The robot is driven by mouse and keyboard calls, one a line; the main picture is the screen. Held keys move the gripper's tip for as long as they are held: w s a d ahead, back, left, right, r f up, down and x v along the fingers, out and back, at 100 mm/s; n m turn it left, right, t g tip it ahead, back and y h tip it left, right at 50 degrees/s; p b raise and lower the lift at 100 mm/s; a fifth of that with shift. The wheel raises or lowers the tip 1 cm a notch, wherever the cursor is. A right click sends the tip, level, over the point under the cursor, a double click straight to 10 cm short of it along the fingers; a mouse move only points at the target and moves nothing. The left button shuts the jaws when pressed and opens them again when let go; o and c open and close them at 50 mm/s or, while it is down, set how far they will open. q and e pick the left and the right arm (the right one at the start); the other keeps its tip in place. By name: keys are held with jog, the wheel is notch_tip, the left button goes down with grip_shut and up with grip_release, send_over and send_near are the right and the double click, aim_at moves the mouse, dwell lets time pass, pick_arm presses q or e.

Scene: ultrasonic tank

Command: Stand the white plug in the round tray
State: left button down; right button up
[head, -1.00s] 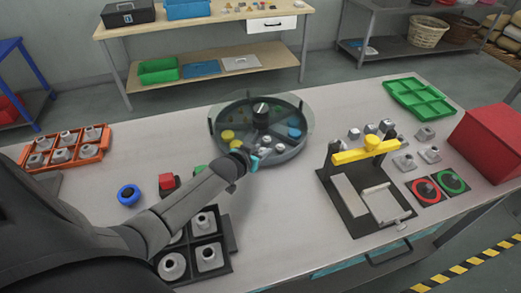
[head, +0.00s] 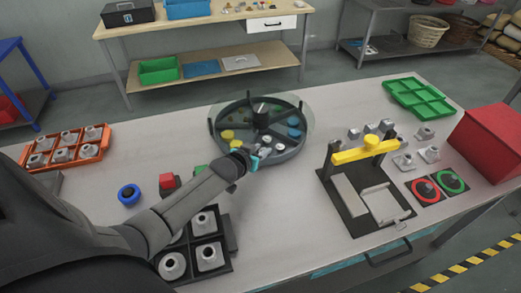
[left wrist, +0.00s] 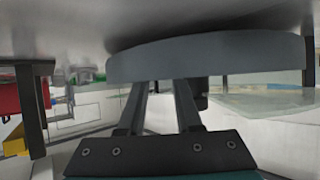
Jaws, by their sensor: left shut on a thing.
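The round tray (head: 287,156) is dark grey, with dividers and a dark central post, and stands on the middle of the bench. My left gripper (head: 259,151) is at its near side, with the fingertips reaching over the rim. It is shut, apparently on the white plug (head: 267,140), a small pale piece by the fingertips; the grip itself is hidden. In the left wrist view the tray's curved rim (left wrist: 205,58) hides the ends of my fingers (left wrist: 160,95). My right gripper does not show.
The tray also holds yellow (head: 227,134), blue (head: 294,132) and other pale pieces. A black fixture with a yellow bar (head: 365,152) stands to the right. A black holder (head: 226,262) lies nearer. The bench between holder and fixture is clear.

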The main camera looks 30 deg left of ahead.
pick_arm(q)
jog(key=c, duration=0.5)
grip_release()
jog(key=shift+f, duration=0.15)
jog(key=shift+s, duration=0.1)
jog(key=shift+s, duration=0.2)
jog(key=p+v, duration=0.3)
jog(key=v, duration=1.1)
jog(key=shift+s+r, duration=0.25)
jog(key=shift+r, duration=0.1)
